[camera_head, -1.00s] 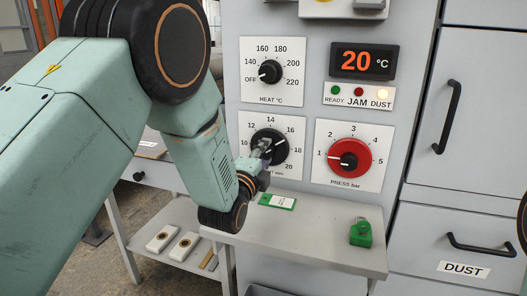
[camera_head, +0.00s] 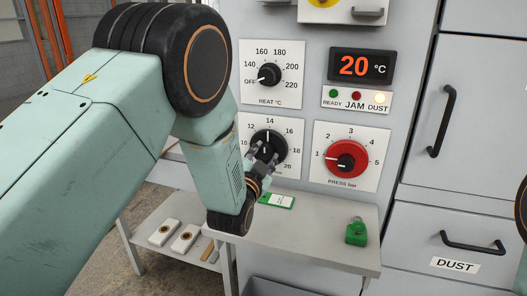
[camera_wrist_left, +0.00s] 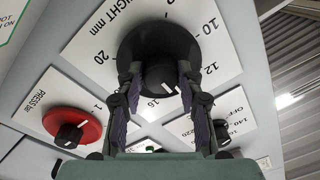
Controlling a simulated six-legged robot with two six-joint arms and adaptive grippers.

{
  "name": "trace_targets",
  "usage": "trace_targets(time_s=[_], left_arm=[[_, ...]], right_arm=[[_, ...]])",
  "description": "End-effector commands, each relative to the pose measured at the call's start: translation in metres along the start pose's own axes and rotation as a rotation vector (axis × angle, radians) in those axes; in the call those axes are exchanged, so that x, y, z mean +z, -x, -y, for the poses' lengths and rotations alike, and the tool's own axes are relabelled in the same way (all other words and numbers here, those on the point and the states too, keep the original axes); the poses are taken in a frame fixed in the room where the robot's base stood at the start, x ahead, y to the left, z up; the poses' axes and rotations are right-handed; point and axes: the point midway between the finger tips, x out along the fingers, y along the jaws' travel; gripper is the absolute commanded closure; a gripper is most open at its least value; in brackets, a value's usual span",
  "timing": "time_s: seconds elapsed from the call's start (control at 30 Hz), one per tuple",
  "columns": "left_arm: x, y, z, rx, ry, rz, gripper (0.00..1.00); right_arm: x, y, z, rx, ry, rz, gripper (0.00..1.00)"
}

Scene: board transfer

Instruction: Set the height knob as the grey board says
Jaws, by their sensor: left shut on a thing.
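The height knob (camera_head: 268,143) is a large black dial on a white scale plate, left of the red press knob (camera_head: 346,160). Its white pointer stands nearly upright, close to 14, in the head view. My left gripper (camera_head: 263,158) is at the dial, with its fingers shut on the raised grip. In the left wrist view, the fingers (camera_wrist_left: 158,86) lie on both sides of the black height knob (camera_wrist_left: 147,42). The lower part of its scale is partly hidden by the gripper. I cannot make out a grey board with readable writing. My right gripper is out of view.
The heat knob (camera_head: 269,75) sits above on the same panel. A display (camera_head: 361,66) reads 20 °C; the dust lamp (camera_head: 379,98) is lit. A shelf (camera_head: 310,235) below carries a green tag (camera_head: 279,201) and a green padlock (camera_head: 356,232).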

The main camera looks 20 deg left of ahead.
Motion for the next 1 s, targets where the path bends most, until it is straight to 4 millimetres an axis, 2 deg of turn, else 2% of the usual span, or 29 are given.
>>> trace_targets(time_s=[1.0], left_arm=[[-0.005,-0.001,0.001,-0.008,0.962,0.054,0.95]], right_arm=[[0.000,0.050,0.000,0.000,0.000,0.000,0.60]])
